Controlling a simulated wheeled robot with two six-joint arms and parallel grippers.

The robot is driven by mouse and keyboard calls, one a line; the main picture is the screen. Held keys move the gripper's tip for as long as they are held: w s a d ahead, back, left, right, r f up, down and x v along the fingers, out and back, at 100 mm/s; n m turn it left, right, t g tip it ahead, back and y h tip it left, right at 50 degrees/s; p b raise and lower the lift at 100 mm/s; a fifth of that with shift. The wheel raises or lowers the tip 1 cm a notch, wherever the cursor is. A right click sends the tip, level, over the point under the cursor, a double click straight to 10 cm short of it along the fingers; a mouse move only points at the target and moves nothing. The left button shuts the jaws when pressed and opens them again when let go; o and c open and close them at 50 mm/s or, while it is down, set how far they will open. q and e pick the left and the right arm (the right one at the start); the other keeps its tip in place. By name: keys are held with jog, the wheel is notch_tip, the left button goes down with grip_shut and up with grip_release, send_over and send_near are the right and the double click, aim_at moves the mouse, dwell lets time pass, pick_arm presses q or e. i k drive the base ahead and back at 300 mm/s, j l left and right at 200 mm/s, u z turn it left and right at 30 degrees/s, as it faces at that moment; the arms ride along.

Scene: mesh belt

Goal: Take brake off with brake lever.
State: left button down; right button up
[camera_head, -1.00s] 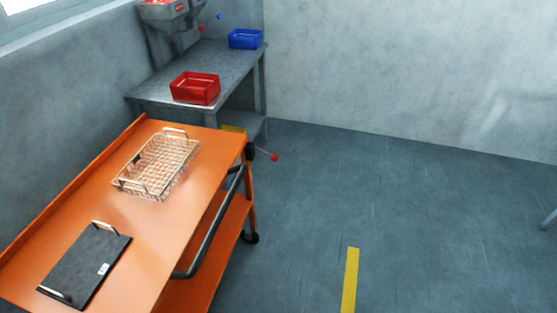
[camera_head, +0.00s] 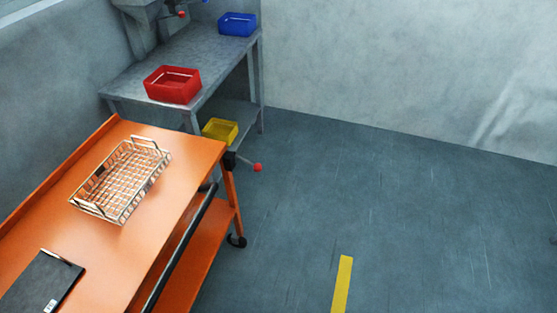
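The brake lever is a thin rod with a red ball knob (camera_head: 257,167). It sticks out to the right from a dark mount (camera_head: 230,161) at the far right corner of the orange cart (camera_head: 185,145). A dark push bar (camera_head: 182,250) runs along the cart's right side. A black caster (camera_head: 237,241) touches the floor below the lever. Neither of my grippers shows in this view.
A wire basket (camera_head: 122,180) and a black flat case (camera_head: 40,283) lie on the cart. Behind stands a grey table (camera_head: 215,62) with a red bin (camera_head: 172,84) and a blue bin (camera_head: 237,24); a yellow bin (camera_head: 220,130) sits lower. The floor right is clear, with a yellow stripe (camera_head: 342,285).

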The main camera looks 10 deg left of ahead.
aim_at(258, 167)
jog(key=i+l+z, duration=0.1)
jog(key=i, duration=0.3)
jog(key=i+l+z, duration=0.1)
jog(key=i+l, duration=0.15)
jog(key=i, duration=0.2)
